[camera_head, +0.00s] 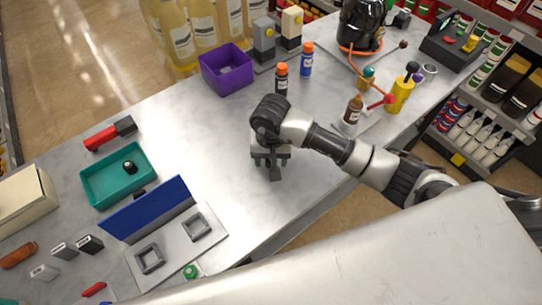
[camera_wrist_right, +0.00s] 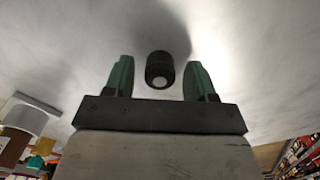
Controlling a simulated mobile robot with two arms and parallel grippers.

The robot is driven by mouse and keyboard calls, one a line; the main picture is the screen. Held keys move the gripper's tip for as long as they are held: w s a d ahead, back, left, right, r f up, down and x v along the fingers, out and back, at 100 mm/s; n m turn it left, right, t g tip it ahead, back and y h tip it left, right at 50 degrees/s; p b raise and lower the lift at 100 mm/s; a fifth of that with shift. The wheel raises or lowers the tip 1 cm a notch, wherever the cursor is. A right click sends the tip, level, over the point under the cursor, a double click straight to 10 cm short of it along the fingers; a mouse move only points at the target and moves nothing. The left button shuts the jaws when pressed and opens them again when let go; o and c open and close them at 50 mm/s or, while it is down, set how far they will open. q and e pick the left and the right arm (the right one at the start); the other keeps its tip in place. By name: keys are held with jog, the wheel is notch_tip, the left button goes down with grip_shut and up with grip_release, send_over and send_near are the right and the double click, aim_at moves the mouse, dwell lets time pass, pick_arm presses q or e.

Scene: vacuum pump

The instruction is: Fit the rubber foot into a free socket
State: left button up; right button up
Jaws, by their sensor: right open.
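My right gripper (camera_head: 271,162) points down over the bare middle of the grey table, its green fingers apart. In the right wrist view the open fingers (camera_wrist_right: 156,78) stand on either side of a short black cylinder (camera_wrist_right: 160,68) with a pale round end, touching neither. A dark piece (camera_head: 275,173) shows just below the gripper in the head view. A small black round piece (camera_head: 129,167) lies in the teal tray (camera_head: 96,192). I cannot tell which black piece is the rubber foot. Two grey square frames (camera_head: 150,259) (camera_head: 196,227) sit on a pale plate. My left gripper is out of view.
A blue upright panel (camera_head: 147,210) stands between tray and plate. A purple bin (camera_head: 226,69), orange-capped bottles (camera_head: 281,79) and a brown bottle (camera_head: 353,110) stand farther back.

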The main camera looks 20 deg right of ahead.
notch_tip(320, 180, up, 11)
jog(key=b, duration=0.2)
jog(key=shift+b, duration=0.35)
jog(key=shift+o, duration=0.4)
jog(key=shift+r, duration=0.3)
jog(key=n+b, duration=0.1)
jog(key=b, duration=0.2)
jog(key=f+n+b, duration=0.1)
jog(key=n+b, duration=0.1)
jog(key=b, duration=0.1)
jog(key=f+n+b, duration=0.1)
jog(key=b, duration=0.2)
jog(key=shift+d, duration=0.35)
jog(key=shift+d+r+n+b, duration=0.1)
jog(key=shift+n+b, duration=0.3)
jog(key=shift+n, duration=0.1)
jog(key=shift+s, duration=0.1)
notch_tip(320, 180, down, 5)
jog(key=shift+f+p, duration=0.1)
jog(key=shift+p, duration=0.3)
jog(key=f, duration=0.2)
jog(key=a+f+p, duration=0.1)
jog(key=f, duration=0.1)
jog(key=shift+f, duration=0.55)
jog(key=c, duration=1.1)
jog(key=shift+o, duration=0.2)
jog(key=shift+r, duration=0.15)
